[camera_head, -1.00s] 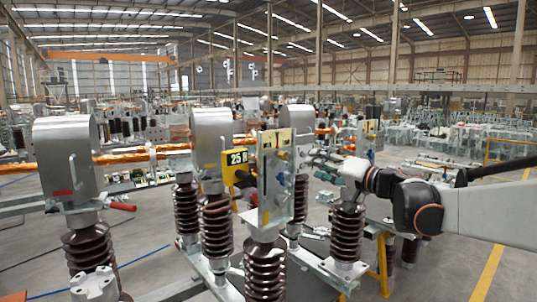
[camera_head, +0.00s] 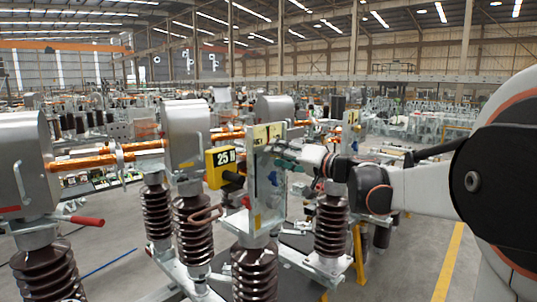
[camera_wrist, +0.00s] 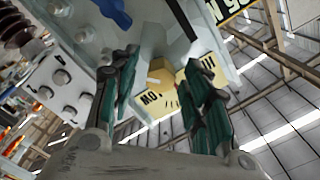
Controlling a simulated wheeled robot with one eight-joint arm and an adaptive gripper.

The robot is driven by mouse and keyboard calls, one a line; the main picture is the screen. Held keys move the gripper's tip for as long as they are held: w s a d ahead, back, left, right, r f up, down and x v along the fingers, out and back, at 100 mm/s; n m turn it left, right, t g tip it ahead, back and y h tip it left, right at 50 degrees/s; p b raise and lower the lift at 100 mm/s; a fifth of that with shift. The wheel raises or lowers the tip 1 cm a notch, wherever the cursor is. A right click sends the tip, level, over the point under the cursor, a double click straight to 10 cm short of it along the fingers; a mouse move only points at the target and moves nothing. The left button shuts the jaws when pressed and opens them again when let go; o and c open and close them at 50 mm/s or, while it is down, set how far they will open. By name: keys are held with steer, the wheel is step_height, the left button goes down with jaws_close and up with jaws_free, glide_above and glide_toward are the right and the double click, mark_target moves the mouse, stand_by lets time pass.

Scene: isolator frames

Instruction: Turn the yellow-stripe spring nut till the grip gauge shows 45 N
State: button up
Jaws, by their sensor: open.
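The grip gauge (camera_head: 220,166) is a yellow box with a dark display on the left of the upright metal plate (camera_head: 267,205); it reads 25 N. My gripper (camera_head: 284,158) is at the upper right side of that plate. In the wrist view my gripper (camera_wrist: 161,62) has its two green fingers apart, on either side of a yellow part (camera_wrist: 160,75), which looks like the yellow-stripe spring nut. I cannot tell whether the fingers touch it. The nut is hidden behind my gripper in the head view.
A blue knob (camera_head: 273,178) sits on the plate below my gripper; the wrist view shows it too (camera_wrist: 113,12). Brown ribbed insulators (camera_head: 255,268) stand around, and a red handle (camera_head: 87,221) sticks out at left. Yellow lettered labels (camera_wrist: 157,104) lie beyond the fingers.

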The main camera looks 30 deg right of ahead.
steer(key=shift+s, duration=0.15)
steer(key=shift+c, duration=0.5)
jaws_close()
steer(key=shift+m, duration=0.3)
steer(key=m, duration=1.1)
steer(key=shift+b, duration=0.3)
steer(key=shift+o, duration=0.5)
jaws_free()
